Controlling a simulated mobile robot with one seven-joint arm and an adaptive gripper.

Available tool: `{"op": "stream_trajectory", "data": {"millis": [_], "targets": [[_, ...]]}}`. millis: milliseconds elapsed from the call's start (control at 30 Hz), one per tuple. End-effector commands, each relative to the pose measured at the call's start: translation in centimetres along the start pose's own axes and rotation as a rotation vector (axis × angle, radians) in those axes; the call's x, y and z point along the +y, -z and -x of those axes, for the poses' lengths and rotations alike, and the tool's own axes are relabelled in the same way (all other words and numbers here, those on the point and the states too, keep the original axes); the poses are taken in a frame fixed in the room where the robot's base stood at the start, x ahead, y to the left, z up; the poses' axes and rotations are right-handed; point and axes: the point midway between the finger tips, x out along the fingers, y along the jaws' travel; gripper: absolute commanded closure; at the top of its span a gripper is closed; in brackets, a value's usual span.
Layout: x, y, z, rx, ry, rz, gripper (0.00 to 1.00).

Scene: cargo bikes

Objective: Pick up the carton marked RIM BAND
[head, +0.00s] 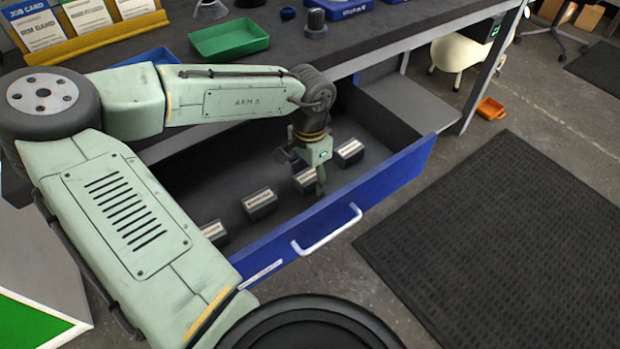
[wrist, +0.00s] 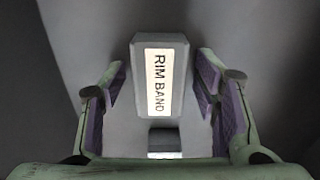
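The carton marked RIM BAND (wrist: 159,80) is a small grey box with a white label. In the wrist view it lies between the two purple-padded fingers of my gripper (wrist: 162,100), with a gap on each side. In the head view my gripper (head: 310,172) reaches down into the open blue drawer (head: 385,185). The carton there (head: 306,181) is partly hidden by a finger, and its label is too small to read. My gripper is open and holds nothing.
Other labelled cartons lie in the drawer: one at the right (head: 349,151), one left of my gripper (head: 260,203), and one at the far left (head: 214,232). The drawer's front has a white handle (head: 327,231). A green tray (head: 228,38) stands on the bench above.

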Motion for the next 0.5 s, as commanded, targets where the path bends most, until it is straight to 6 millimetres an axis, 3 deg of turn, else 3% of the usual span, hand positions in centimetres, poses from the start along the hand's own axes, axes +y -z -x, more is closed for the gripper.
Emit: {"op": "stream_trajectory", "data": {"millis": [500], "targets": [[0.01, 0.0, 0.02, 0.0, 0.0, 0.0, 0.81]]}}
